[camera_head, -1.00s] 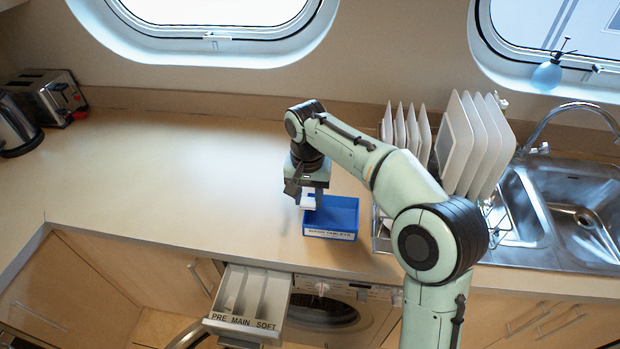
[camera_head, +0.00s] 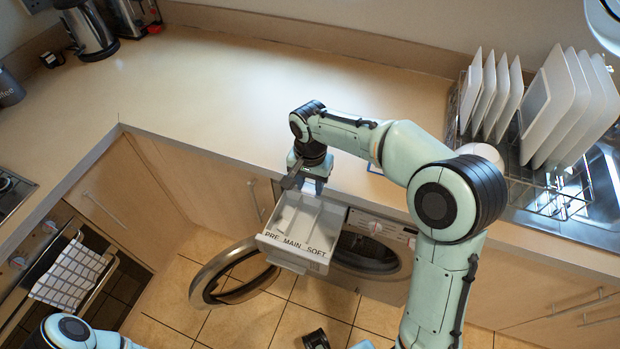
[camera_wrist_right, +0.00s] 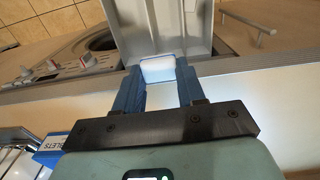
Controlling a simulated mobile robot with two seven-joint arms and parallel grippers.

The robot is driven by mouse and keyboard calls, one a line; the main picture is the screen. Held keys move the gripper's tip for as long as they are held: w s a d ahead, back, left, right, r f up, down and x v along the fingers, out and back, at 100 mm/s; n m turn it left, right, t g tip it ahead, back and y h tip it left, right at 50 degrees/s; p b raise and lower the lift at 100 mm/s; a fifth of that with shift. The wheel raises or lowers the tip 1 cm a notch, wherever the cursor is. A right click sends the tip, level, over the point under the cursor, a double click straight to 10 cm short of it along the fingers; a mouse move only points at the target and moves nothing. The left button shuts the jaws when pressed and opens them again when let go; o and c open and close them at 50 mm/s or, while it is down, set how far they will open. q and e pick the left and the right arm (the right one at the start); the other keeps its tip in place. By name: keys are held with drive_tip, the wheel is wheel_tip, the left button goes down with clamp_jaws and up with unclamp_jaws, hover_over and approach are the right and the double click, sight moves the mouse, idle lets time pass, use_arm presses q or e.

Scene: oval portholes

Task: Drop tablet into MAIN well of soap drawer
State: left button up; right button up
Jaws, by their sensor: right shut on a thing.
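My right gripper (camera_head: 306,186) is shut on a white tablet with a blue edge; the tablet (camera_wrist_right: 158,69) shows between the fingertips in the right wrist view (camera_wrist_right: 158,80). The gripper is at the back end of the pulled-out soap drawer (camera_head: 293,257), near the counter edge. The drawer is pale grey, with wells labelled PRE, MAIN and SOFT from left to right. In the wrist view the drawer (camera_wrist_right: 185,22) lies just beyond the tablet. I cannot tell which well the tablet is over.
The washing machine (camera_head: 385,230) has its round door (camera_head: 232,275) open at left, below the drawer. The blue tablet box (camera_wrist_right: 52,150) is on the counter, mostly hidden behind my arm in the head view. A dish rack (camera_head: 560,195) with plates stands right.

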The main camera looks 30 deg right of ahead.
use_arm(q)
drive_tip(key=f+b, duration=0.1)
drive_tip(key=s+f+b, duration=0.1)
drive_tip(key=f+b, duration=0.1)
drive_tip(key=shift+s+f, duration=0.3)
drive_tip(key=shift+f, duration=0.1)
use_arm(e)
wheel_tip(320, 180, down, 5)
drive_tip(key=o, duration=1.1)
drive_tip(key=shift+r, duration=0.15)
use_arm(q)
drive_tip(key=shift+w+r+p, duration=0.25)
drive_tip(key=shift+r+p, duration=0.25)
drive_tip(key=shift+r, duration=0.1)
drive_tip(key=shift+w+r+p, duration=0.2)
drive_tip(key=shift+r+p, duration=0.3)
drive_tip(key=shift+r, duration=0.05)
use_arm(e)
wheel_tip(320, 180, up, 13)
